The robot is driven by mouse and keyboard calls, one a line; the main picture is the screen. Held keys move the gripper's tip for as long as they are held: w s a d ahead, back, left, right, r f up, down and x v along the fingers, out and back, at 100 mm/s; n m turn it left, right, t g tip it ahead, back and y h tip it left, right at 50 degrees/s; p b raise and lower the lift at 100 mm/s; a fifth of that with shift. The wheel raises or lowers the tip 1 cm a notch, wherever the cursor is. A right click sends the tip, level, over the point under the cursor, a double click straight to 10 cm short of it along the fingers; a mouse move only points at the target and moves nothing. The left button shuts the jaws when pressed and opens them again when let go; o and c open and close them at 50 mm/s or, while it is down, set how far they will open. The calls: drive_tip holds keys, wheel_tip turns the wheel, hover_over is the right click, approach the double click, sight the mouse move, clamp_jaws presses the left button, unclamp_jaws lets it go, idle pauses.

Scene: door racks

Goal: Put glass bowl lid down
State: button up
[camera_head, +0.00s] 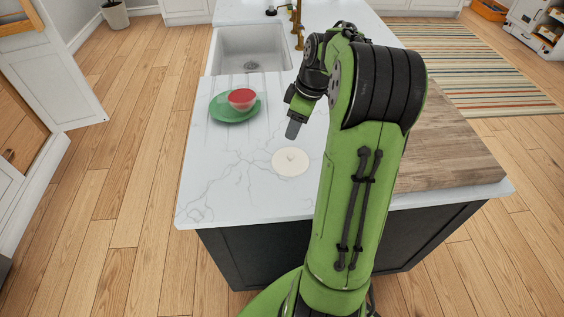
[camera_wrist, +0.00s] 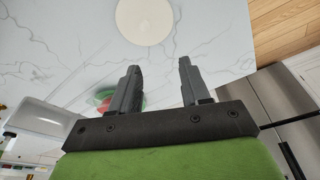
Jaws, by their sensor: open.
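The lid (camera_head: 291,161) is a pale, round disc with a small knob, lying flat on the white marble counter. It also shows in the wrist view (camera_wrist: 145,20), at the top, beyond my fingertips. A red bowl (camera_head: 242,98) sits on a green plate (camera_head: 222,111) to the left, behind the lid. In the wrist view, the bowl and plate are partly hidden behind my left finger. My gripper (camera_head: 293,128) is above the counter just behind the lid, apart from it. In the wrist view my gripper (camera_wrist: 163,80) has its fingers spread with nothing between them.
A sink (camera_head: 250,50) with a brass faucet (camera_head: 297,22) is at the far end of the island. A wooden board (camera_head: 445,140) covers the right side of the counter. The marble (camera_head: 225,180) left of the lid is clear.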

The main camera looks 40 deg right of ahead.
drive_tip(key=s+a+r+m+h, duration=0.15)
drive_tip(key=a+r, duration=0.45)
drive_tip(key=a, duration=0.6)
drive_tip(key=s+a+m+t, duration=0.3)
drive_tip(key=s+a, duration=0.9)
drive_tip(key=s, duration=0.4)
drive_tip(key=shift+a+r+m, duration=0.35)
drive_tip(key=shift+m, duration=0.4)
